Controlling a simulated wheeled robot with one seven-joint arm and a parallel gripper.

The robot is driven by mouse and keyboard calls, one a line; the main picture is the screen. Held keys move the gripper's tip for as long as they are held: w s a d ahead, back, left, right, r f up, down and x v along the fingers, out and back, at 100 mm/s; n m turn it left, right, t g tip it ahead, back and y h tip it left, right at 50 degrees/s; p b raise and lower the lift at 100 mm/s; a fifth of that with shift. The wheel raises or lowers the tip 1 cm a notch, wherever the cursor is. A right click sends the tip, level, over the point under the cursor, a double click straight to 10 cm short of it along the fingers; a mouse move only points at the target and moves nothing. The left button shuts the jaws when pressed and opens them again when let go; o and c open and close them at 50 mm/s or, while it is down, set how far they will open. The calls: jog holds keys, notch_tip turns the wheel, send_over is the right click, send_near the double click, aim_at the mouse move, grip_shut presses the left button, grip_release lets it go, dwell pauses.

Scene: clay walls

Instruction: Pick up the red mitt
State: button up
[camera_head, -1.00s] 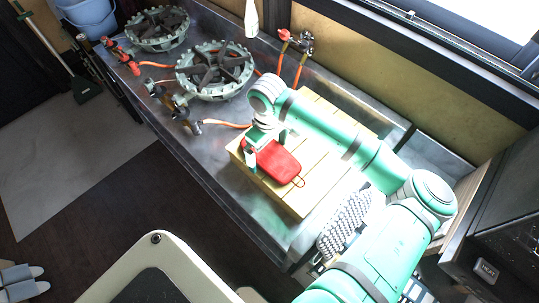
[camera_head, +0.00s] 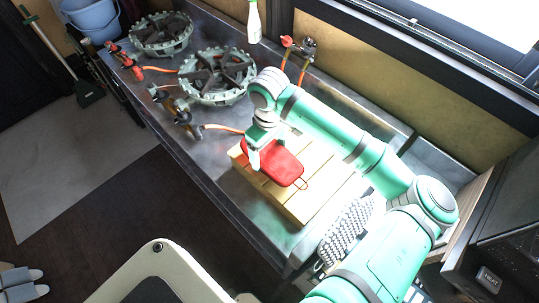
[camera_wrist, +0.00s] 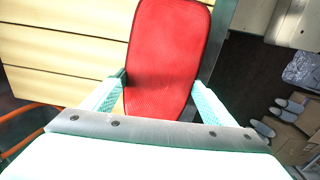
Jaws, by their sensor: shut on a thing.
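The red mitt (camera_head: 277,165) is a flat, rounded red pad with a thin loop at one end. It lies over the slatted wooden board (camera_head: 312,196) on the metal counter. My gripper (camera_head: 265,150) is at the mitt's left end. In the wrist view the mitt (camera_wrist: 168,50) runs up between the two pale green fingers of my gripper (camera_wrist: 160,92), which are shut on its sides. I cannot tell whether the mitt is clear of the board. Its near end is partly hidden by my gripper.
Two round gas burners, one nearer (camera_head: 217,76) and one farther (camera_head: 160,34), stand on the counter at upper left with hoses. A grey knobbly mat (camera_head: 347,230) lies right of the board. The counter's front edge borders dark floor.

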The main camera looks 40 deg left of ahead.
jog(key=s+r, duration=0.1)
jog(key=r, duration=0.1)
jog(key=s+d+r, duration=0.1)
jog(key=s, duration=0.1)
jog(key=s+d+r, duration=0.1)
jog(key=s+r, duration=0.1)
jog(key=shift+r, duration=0.3)
jog(key=s+d+r, duration=0.3)
jog(key=s, duration=0.4)
jog(key=shift+s+d+r, duration=0.15)
jog(key=shift+d+r, duration=0.1)
